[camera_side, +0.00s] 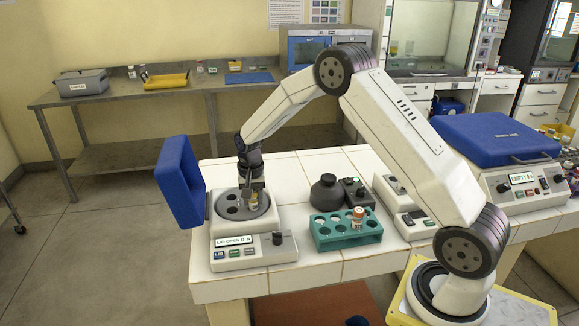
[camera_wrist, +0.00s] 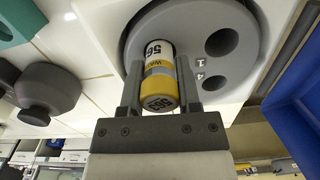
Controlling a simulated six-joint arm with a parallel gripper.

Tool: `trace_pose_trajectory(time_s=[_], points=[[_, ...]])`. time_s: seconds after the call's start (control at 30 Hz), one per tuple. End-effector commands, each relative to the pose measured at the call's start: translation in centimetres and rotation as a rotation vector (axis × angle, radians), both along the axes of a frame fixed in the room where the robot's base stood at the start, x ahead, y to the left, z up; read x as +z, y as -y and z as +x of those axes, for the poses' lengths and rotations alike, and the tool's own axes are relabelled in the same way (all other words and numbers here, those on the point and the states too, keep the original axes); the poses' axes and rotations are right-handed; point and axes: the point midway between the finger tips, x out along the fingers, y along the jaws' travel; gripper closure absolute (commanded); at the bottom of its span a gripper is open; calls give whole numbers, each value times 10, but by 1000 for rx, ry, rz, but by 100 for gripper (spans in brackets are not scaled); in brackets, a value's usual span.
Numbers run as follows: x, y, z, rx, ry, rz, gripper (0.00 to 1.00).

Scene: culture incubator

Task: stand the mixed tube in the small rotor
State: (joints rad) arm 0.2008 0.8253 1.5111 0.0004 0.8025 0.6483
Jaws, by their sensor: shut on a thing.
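My gripper (camera_side: 252,196) points straight down over the right part of the small grey rotor (camera_side: 229,210), which sits in the open centrifuge. It is shut on a tube with a yellow cap and a white and yellow label (camera_wrist: 160,72); the tube is upright between the two fingers. In the wrist view the rotor (camera_wrist: 205,15) lies behind the tube, with two open holes marked 1 and 4 to the right. I cannot tell whether the tube's lower end is in a hole or just above one.
The centrifuge's blue lid (camera_side: 181,182) stands open on the left; its display reads LID OPEN. A teal rack (camera_side: 345,237) holds a capped tube (camera_side: 358,217). A dark round-topped device (camera_side: 327,194) stands behind the rack. A larger centrifuge with a shut blue lid (camera_side: 495,138) is at right.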

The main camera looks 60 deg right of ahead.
Motion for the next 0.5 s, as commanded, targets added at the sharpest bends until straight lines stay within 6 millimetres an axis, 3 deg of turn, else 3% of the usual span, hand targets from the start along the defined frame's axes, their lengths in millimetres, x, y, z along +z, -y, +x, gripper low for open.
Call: trace_pose_trajectory(time_s=[0.17, 0.2, 0.3, 0.5], points=[[1, 0, 1, 0, 2, -1, 100], [1, 0, 1, 0, 2, -1, 45], [1, 0, 1, 0, 2, -1, 17], [0, 0, 0, 0, 1, 0, 17]])
